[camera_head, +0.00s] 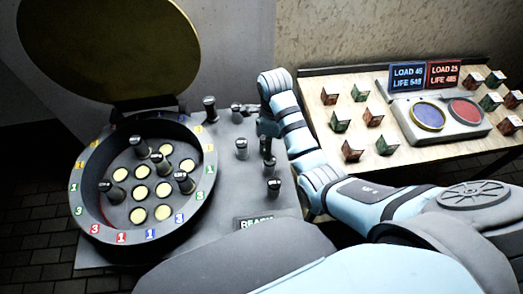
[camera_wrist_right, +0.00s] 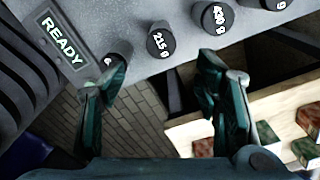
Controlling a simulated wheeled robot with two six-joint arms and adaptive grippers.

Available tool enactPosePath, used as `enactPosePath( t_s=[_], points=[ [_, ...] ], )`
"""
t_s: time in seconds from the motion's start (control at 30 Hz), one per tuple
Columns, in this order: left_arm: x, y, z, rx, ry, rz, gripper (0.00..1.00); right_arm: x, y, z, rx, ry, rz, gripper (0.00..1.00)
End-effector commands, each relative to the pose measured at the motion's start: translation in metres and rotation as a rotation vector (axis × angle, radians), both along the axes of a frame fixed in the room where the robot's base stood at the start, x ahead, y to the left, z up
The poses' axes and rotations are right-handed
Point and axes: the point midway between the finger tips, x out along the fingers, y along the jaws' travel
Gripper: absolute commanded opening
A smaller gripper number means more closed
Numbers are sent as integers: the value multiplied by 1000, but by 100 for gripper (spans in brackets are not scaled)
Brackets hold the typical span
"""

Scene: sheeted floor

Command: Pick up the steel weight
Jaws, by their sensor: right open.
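Several dark cylindrical weights with white labels on top stand on the grey console. In the head view one stands at the back (camera_head: 209,108), one in the middle (camera_head: 241,148) and one at the front right (camera_head: 274,188). In the right wrist view one weight reads "2.5 g" (camera_wrist_right: 161,41), and another with a larger label (camera_wrist_right: 217,18) stands to its right. I cannot tell which is the steel weight. My right gripper (camera_head: 267,130) points down over the console's right side. Its fingers (camera_wrist_right: 160,82) are apart, with nothing gripped between them. My left gripper is out of view.
A round tray (camera_head: 86,205) with numbered rim holds yellow discs and several more weights; its round lid (camera_head: 110,45) stands raised behind. A "READY" sign (camera_wrist_right: 63,37) is at the console's front. A wooden table (camera_head: 335,86) at right bears small blocks and a two-pad scale (camera_head: 470,131).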

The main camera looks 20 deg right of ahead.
Motion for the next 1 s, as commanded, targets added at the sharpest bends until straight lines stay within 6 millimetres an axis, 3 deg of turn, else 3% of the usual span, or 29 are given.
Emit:
enactPosePath(
  t_s=[0.13,0.4,0.57,0.73,0.83,1.0],
  points=[
    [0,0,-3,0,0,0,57,0,1,-12,0,5,-7,57],
    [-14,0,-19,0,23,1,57,-1,1,-81,0,4,-5,57],
    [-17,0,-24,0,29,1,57,-1,0,-101,0,3,-6,57],
    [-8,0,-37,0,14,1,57,-1,-1,-136,0,4,-7,57],
    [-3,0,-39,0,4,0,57,-1,-1,-146,0,2,-7,57],
    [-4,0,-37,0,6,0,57,0,-1,-145,0,0,-7,57]
  ],
)
